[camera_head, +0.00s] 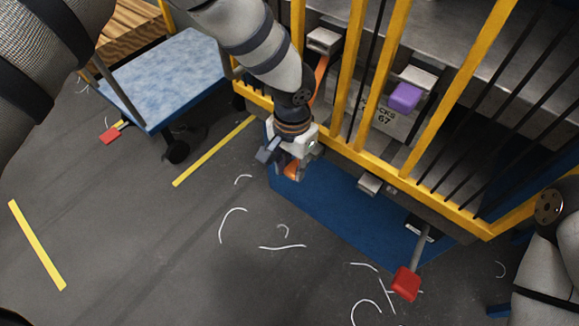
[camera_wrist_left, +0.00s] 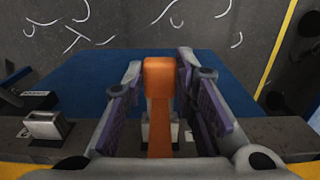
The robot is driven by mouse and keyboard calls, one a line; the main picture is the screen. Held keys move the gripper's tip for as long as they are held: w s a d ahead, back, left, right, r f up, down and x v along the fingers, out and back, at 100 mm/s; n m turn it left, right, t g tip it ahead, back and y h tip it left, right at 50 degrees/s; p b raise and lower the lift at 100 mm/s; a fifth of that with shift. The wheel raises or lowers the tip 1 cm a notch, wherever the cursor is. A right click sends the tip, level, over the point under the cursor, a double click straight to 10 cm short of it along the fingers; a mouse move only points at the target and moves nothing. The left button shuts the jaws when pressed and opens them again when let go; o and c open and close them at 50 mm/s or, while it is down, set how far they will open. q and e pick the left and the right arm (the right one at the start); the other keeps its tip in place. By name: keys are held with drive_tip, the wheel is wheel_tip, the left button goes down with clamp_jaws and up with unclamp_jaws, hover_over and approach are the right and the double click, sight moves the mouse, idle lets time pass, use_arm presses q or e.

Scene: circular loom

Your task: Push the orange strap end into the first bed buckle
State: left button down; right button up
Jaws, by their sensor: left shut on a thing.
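The orange strap end (camera_wrist_left: 159,78) is a block on an orange strap, between the purple-padded fingers of my left gripper (camera_head: 288,168). My left gripper is shut on it; a bit of orange (camera_head: 291,172) shows between the fingers in the head view. In the left wrist view a pale metal buckle (camera_wrist_left: 174,132) shows partly behind the strap, mostly hidden. I cannot tell whether the strap end touches it. Another metal buckle (camera_head: 369,184) on the bed edge also shows in the wrist view (camera_wrist_left: 46,125). My right gripper is not in view; only its arm shows at lower right.
Yellow bars (camera_head: 352,75) stand close behind my left gripper. A purple strap end (camera_head: 405,97) hangs at an upper buckle. A blue mat (camera_head: 325,205) lies below. A red pedal (camera_head: 405,284) sticks out at front. A blue-topped cart (camera_head: 165,75) stands left.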

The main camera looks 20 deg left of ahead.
use_arm(q)
drive_tip(key=shift+w+d, duration=0.1)
drive_tip(key=shift+w, duration=0.15)
idle(0.3)
drive_tip(key=shift+w+d+f+b, duration=0.1)
drive_tip(key=shift+w+d+b, duration=0.1)
drive_tip(key=shift+w+b, duration=0.25)
drive_tip(key=shift+w+d+b, duration=0.15)
drive_tip(key=shift+w+b, duration=0.1)
drive_tip(key=shift+w, duration=0.3)
drive_tip(key=c, duration=1.2)
unclamp_jaws()
drive_tip(key=shift+s, duration=0.15)
